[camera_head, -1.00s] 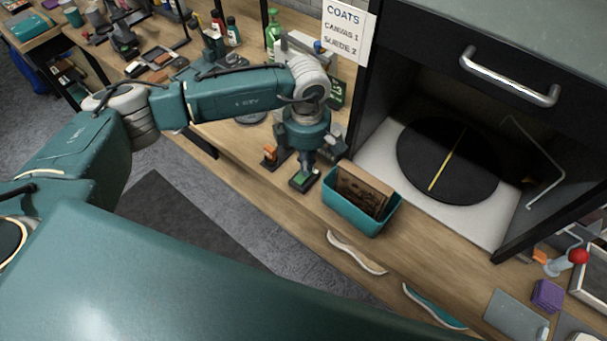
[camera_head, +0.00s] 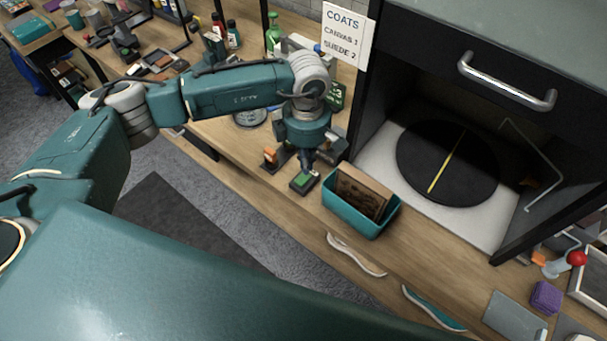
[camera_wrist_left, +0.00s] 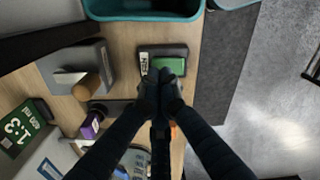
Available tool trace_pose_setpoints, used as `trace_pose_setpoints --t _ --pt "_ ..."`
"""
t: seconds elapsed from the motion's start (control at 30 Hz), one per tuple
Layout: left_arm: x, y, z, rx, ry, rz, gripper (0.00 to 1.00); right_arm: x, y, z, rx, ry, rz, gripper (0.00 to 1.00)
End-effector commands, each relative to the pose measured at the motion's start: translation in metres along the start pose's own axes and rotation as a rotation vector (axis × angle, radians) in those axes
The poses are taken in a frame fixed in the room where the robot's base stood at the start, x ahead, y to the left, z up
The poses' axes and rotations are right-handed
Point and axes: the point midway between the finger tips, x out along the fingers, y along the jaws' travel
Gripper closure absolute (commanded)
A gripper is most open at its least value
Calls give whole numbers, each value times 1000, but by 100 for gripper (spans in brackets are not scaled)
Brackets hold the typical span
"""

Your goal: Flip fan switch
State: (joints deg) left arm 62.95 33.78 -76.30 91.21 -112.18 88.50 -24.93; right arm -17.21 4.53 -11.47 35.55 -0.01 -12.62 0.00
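A small dark switch box with a green rocker (camera_head: 304,181) sits on the wooden bench, left of the teal bin. It also shows in the left wrist view as a box with a green rocker (camera_wrist_left: 172,66) and a white label whose text is too small to read surely. My left gripper (camera_head: 306,164) points down at the box's rear edge. In the left wrist view my left gripper's (camera_wrist_left: 160,84) dark fingertips are together, with nothing between them, and overlap the near edge of the green rocker. I cannot tell whether they touch it. My right gripper is out of view.
The teal bin (camera_head: 346,215) holding brown boards stands close right of the switch. An orange-topped device (camera_head: 270,156) is just left. A dark booth with a black turntable (camera_head: 420,160) stands beyond the bin. A red-knobbed lever (camera_head: 577,258) is at far right.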

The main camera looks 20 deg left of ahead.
Motion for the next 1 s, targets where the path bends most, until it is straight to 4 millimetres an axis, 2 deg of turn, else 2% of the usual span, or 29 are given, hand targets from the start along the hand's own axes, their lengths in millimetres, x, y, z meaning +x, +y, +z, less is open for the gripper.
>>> trace_pose_setpoints --t 0.1,0.5,1.0 --pt "-13 1 0 0 0 2 100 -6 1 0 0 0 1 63" --pt "-42 1 0 0 0 2 100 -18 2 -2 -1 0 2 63" --pt "-43 0 0 0 0 1 100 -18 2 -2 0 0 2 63"
